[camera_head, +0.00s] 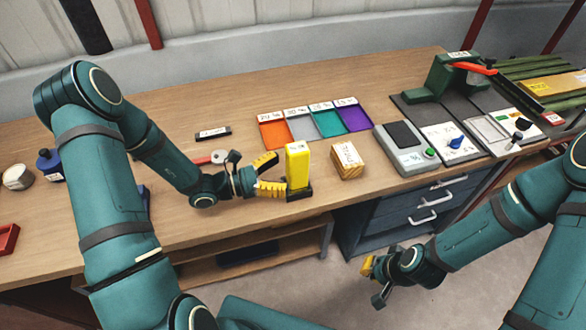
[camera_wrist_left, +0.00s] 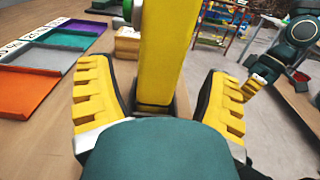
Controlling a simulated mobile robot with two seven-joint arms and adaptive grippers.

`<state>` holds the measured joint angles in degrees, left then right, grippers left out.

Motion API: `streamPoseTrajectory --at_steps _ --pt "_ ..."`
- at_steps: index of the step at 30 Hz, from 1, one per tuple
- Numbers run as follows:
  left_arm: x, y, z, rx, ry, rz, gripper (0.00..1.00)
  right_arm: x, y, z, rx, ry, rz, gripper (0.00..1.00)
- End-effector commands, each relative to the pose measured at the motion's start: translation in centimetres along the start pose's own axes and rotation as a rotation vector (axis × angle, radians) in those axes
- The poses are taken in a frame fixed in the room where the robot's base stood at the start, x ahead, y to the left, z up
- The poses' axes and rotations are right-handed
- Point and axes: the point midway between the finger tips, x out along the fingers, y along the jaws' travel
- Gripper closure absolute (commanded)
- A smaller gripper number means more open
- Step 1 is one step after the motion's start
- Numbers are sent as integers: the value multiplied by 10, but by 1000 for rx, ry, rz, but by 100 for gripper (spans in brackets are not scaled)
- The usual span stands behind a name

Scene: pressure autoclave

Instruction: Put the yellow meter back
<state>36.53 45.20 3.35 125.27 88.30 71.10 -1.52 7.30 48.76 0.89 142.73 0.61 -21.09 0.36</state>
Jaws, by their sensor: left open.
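The yellow meter (camera_head: 298,168) stands upright in a dark base (camera_head: 299,193) near the front edge of the workbench. My left gripper (camera_head: 271,177) is open just left of it, its yellow fingers reaching toward the meter. In the left wrist view the yellow meter (camera_wrist_left: 163,55) rises between the two spread fingers (camera_wrist_left: 160,95), with its dark base at its foot; whether either finger touches it I cannot tell. My right gripper (camera_head: 376,279) hangs off the front of the bench over the floor, empty; its opening is unclear.
A wooden block (camera_head: 347,161) with a label stands just right of the meter. Orange, grey, teal and purple trays (camera_head: 274,133) lie behind. A grey box with a green button (camera_head: 403,149) and a green press (camera_head: 450,78) stand to the right. A dark labelled bar (camera_head: 213,133) lies behind the left gripper.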

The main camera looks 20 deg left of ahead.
Motion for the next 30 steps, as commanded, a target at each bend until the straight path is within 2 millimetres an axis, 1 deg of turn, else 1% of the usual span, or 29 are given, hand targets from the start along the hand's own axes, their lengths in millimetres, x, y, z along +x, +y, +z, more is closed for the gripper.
streamPoseTrajectory --at_steps 1,6,9,12,17,30 --pt "-12 1 0 -1 3 5 21 0 0 0 0 0 0 100" --pt "-46 0 0 0 3 4 21 -1 0 -1 0 1 0 100" --pt "-61 1 0 0 2 3 21 -1 0 -1 0 2 0 100" --pt "-71 0 0 1 1 2 21 -1 -1 -1 0 2 0 100" --pt "-79 0 0 0 1 0 21 -2 -1 -1 0 2 0 100" --pt "-79 0 0 0 1 -1 21 -1 -1 -1 0 2 0 100"
